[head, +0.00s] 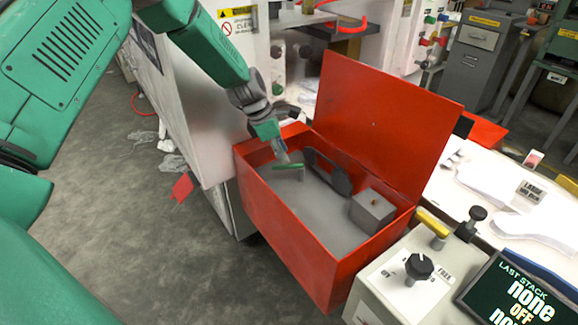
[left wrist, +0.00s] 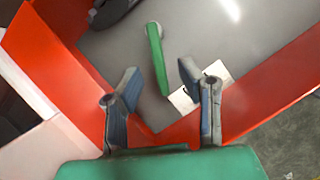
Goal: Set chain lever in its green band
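An open red box (head: 290,235) holds a grey panel. A green lever (head: 288,166), which looks like the chain lever, is at its left part. In the left wrist view this lever (left wrist: 158,65) is a slim green bar with a round grey end at the top. No separate green band can be made out. My left gripper (head: 283,156) is over the box's left end, beside the lever. In the left wrist view the gripper (left wrist: 159,72) is open, its two fingers apart on either side of the lever, with no visible contact. My right gripper is not in view.
The raised red lid (head: 385,120) stands at the back of the box. A dark two-ended part (head: 327,172) and a grey block (head: 372,211) sit inside. A console with a black knob (head: 419,267) and screen (head: 520,295) stands at the right. A white label (left wrist: 215,73) lies near one finger.

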